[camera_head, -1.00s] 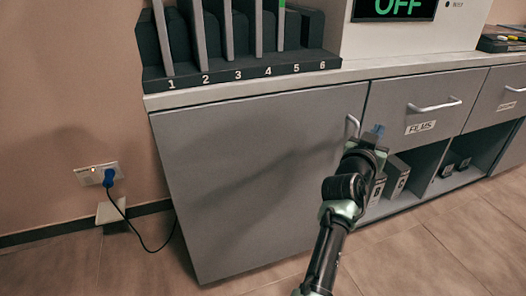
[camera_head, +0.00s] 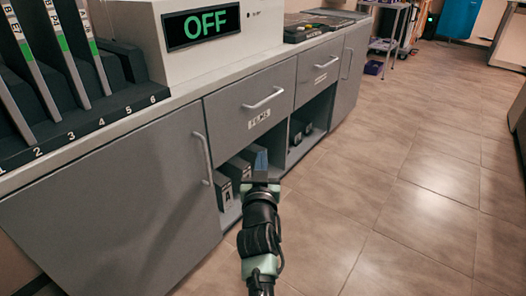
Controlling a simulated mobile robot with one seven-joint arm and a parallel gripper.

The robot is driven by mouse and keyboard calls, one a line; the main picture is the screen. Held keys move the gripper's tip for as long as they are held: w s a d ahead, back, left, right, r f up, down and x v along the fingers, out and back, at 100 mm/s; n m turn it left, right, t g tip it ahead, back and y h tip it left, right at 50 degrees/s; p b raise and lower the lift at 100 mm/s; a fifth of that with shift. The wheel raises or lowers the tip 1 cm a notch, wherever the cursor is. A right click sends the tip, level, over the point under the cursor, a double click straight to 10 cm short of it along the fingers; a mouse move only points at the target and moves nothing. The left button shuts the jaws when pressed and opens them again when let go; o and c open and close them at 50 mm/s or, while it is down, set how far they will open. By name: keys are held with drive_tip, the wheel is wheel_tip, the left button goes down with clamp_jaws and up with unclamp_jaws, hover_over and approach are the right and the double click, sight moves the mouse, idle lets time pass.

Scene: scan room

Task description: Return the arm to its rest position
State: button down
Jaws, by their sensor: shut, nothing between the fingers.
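My arm reaches up from the bottom of the head view, partly bent, out over the floor in front of the cabinet. My gripper (camera_head: 261,160) is shut and empty. It shows in front of the open shelf under the FILMS drawer (camera_head: 262,108), and its blue fingertips overlap the dark boxes there in the picture. I cannot tell how far it is from the shelf. The cabinet's grey door (camera_head: 115,210) is shut, with its handle (camera_head: 202,158) left of my gripper.
Dark boxes (camera_head: 236,172) stand on the low shelf. The tiled floor (camera_head: 420,170) to the right is clear. A cart (camera_head: 390,35) stands far back.

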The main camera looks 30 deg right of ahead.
drive_tip(key=shift+s+d, duration=0.1)
drive_tip(key=shift+s, duration=0.15)
